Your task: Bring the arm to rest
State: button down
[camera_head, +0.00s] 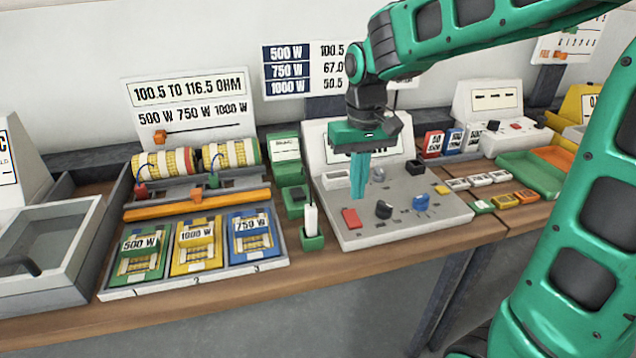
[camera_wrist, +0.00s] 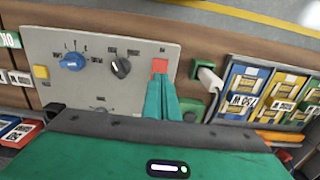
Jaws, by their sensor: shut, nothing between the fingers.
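My gripper (camera_head: 358,196) is shut and empty, its teal fingers pointing down above the grey control panel (camera_head: 400,236). In the wrist view my fingers (camera_wrist: 161,88) reach toward the red button (camera_wrist: 160,65), just in front of it in the picture; I cannot tell whether they touch. In the head view the red button (camera_head: 351,218) lies a little left of and below the fingertips, with a gap in the picture. The panel also carries a black knob (camera_head: 384,209) and a blue knob (camera_head: 421,202). My green arm reaches in from the upper right.
Left of the panel stand a small green holder with a white stick (camera_head: 311,220) and a tray (camera_head: 190,281) of green, yellow and blue blocks. A grey bin (camera_head: 48,245) is at far left. Small coloured blocks (camera_head: 480,206) and a green tray (camera_head: 530,172) lie right.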

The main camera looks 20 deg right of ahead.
jog(key=s+d+f+m, duration=0.1)
jog(key=s+d+m, duration=0.2)
jog(key=s+d, duration=0.5)
jog(key=s+d+f+m, duration=0.1)
jog(key=s+d+m, duration=0.2)
jog(key=s+d, duration=0.5)
jog(key=s, duration=0.7)
jog(key=shift+s+d+f, duration=0.2)
jog(key=shift+f, duration=0.2)
jog(key=shift+w, duration=0.15)
jog(key=shift+w+f, duration=0.25)
jog(key=shift+w, duration=0.25)
